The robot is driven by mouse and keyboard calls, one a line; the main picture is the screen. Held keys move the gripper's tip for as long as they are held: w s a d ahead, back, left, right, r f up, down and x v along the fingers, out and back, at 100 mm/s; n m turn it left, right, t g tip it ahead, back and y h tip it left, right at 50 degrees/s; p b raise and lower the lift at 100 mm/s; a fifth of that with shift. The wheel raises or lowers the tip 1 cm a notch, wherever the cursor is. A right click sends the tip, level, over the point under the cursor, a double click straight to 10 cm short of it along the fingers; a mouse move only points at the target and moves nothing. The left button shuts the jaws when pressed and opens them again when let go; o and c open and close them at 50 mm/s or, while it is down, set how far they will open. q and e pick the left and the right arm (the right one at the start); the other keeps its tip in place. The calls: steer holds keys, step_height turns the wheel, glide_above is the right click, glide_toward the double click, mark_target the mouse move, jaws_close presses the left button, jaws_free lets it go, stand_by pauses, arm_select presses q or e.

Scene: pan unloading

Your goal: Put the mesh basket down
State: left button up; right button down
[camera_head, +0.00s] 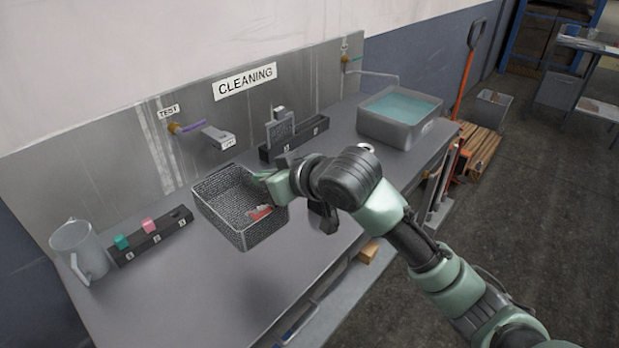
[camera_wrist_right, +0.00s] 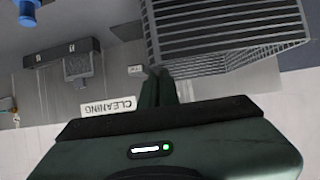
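The grey mesh basket (camera_head: 243,236) is over the left-middle of the steel bench (camera_head: 170,290), with small red and pale items (camera_head: 261,213) inside. My right gripper (camera_head: 268,183) is at the basket's right rim, fingers closed on it. In the right wrist view, the fingers (camera_wrist_right: 160,88) are together at the corner of the basket (camera_wrist_right: 225,35), whose slatted side fills the upper right. The basket looks raised off the bench, but the gap beneath is hard to judge. My left gripper is not in view.
A pitcher (camera_head: 77,250) and a numbered rack (camera_head: 150,236) with green and pink blocks stand at left. A dark holder (camera_head: 295,139) is behind, below the CLEANING sign (camera_head: 245,80). A water-filled tub (camera_head: 400,133) stands at right. The bench front is clear.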

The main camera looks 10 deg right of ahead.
steer(key=r, duration=0.1)
steer(key=w+r, duration=0.1)
steer(key=a+r, duration=0.1)
steer(key=shift+w+r+n+y, duration=0.15)
steer(key=shift+w+n+y, duration=0.05)
steer(key=shift+n+y, duration=0.1)
steer(key=p, duration=0.2)
glide_above(269, 250)
step_height(269, 250, down, 14)
step_height(269, 250, down, 5)
steer(key=shift+f, duration=0.1)
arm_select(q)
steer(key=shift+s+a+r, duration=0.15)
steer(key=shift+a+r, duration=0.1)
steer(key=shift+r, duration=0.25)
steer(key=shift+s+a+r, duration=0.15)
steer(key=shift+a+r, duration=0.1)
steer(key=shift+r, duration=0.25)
arm_select(e)
steer(key=shift+w+f, duration=0.1)
steer(key=shift+f, duration=0.1)
steer(key=shift+f, duration=0.15)
steer(key=c, duration=1.7)
jaws_free()
